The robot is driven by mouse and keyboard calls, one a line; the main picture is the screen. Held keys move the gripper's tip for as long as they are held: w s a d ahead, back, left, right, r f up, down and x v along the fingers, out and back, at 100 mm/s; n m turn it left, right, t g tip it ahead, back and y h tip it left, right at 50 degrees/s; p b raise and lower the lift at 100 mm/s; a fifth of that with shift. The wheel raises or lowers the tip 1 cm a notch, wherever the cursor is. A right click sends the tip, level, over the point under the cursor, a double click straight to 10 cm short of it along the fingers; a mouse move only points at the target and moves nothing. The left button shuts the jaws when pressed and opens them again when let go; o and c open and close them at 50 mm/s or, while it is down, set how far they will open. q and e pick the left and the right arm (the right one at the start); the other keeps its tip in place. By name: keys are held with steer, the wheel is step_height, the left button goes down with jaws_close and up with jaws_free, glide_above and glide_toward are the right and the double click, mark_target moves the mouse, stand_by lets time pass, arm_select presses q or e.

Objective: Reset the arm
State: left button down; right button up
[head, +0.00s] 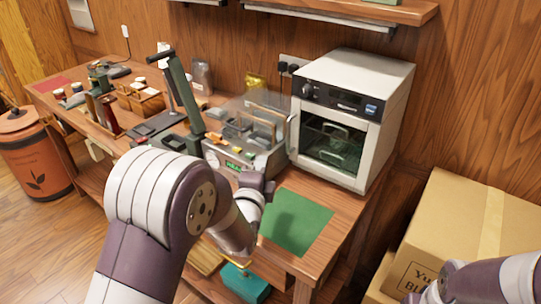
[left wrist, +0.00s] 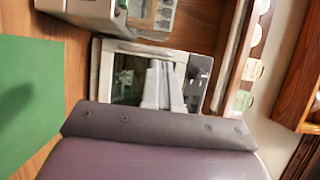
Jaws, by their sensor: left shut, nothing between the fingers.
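My left arm comes in from the lower left of the head view and bends over the workbench. Its left gripper (head: 258,184) is in the air, near the front of the grey machine and the green mat (head: 297,222). In the left wrist view its pale fingers (left wrist: 163,86) are together with nothing between them, in front of the white oven (left wrist: 105,75). My right arm (head: 490,281) shows only in part at the lower right of the head view; its gripper is not visible.
The white oven (head: 352,118) stands at the bench's right end. The grey machine (head: 240,150) with a clear cover is left of it, beside a dark lever press (head: 180,95). Cardboard boxes (head: 455,235) stand at right. An orange bin (head: 35,155) is at far left.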

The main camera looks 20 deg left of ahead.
arm_select(q)
steer(key=s+f+n+g, duration=0.1)
steer(key=f, duration=0.1)
steer(key=f+n+g, duration=0.2)
steer(key=f, duration=0.1)
steer(key=s+f+n+g+h, duration=0.1)
steer(key=f+n, duration=0.1)
steer(key=f, duration=0.1)
steer(key=shift+s+d+g, duration=0.3)
steer(key=shift+d+g, duration=0.1)
steer(key=s+f+n+g, duration=0.2)
steer(key=s, duration=0.1)
steer(key=s+f+n+g+p, duration=0.1)
steer(key=n, duration=0.1)
steer(key=shift+s+d+f+g+h, duration=0.1)
steer(key=shift+s+d+g+h, duration=0.2)
steer(key=shift+d+g, duration=0.1)
steer(key=s+r+n+g+p, duration=0.2)
steer(key=s+n+g, duration=0.2)
steer(key=s, duration=0.4)
steer(key=s+a+r+n+g+p, duration=0.1)
steer(key=s+r+n+g+p, duration=0.1)
steer(key=s, duration=0.6)
steer(key=shift+n+g, duration=0.9)
steer(key=shift+g, duration=0.1)
steer(key=shift+s+r, duration=0.1)
steer(key=shift+r, duration=0.05)
